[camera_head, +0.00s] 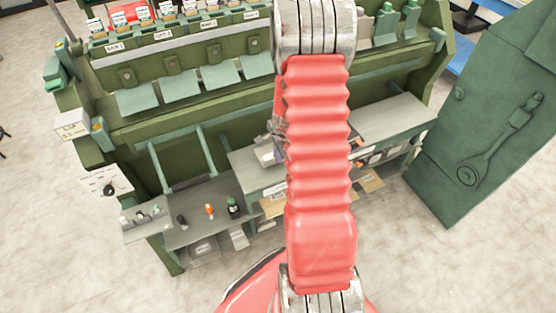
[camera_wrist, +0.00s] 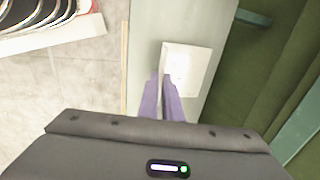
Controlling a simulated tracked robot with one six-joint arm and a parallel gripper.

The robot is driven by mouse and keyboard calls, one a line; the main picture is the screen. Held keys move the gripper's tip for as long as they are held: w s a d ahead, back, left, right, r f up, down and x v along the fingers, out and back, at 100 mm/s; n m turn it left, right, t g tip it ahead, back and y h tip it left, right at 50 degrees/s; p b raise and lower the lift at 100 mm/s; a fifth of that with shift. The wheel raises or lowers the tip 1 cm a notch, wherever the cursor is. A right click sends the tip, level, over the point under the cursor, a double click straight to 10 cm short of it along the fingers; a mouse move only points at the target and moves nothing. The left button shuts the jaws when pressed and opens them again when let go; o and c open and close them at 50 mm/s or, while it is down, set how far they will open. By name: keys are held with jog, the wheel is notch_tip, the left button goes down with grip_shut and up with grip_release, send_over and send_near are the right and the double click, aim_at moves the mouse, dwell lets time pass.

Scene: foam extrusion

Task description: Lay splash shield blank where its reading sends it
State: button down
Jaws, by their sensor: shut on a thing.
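In the wrist view a small white square plate (camera_wrist: 188,70), which looks like the splash shield blank, sits at the tips of my purple fingers. My gripper (camera_wrist: 164,82) is shut on it, and the fingers cover its lower left edge. A pale grey shelf or bench top (camera_wrist: 145,30) lies below; I cannot tell whether the plate touches it. In the head view the red sleeve of my arm hides most of my gripper, and only some grey parts show left of the sleeve. No reading can be made out.
A green bench (camera_head: 215,125) has labelled slots (camera_head: 114,47) along its top and grey shelves below. Small bottles (camera_head: 233,207) stand on the lower left shelf. A dial sheet (camera_head: 105,183) hangs at left. Floor in front is clear.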

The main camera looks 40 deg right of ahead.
jog(key=shift+s+x, duration=0.15)
jog(key=shift+x, duration=0.55)
jog(key=shift+s+x, duration=0.15)
jog(key=shift+x, duration=0.5)
jog(key=shift+a+f, duration=0.1)
jog(key=shift+f, duration=0.05)
jog(key=c, duration=1.9)
grip_release()
jog(key=shift+c, duration=0.2)
jog(key=v, duration=1.2)
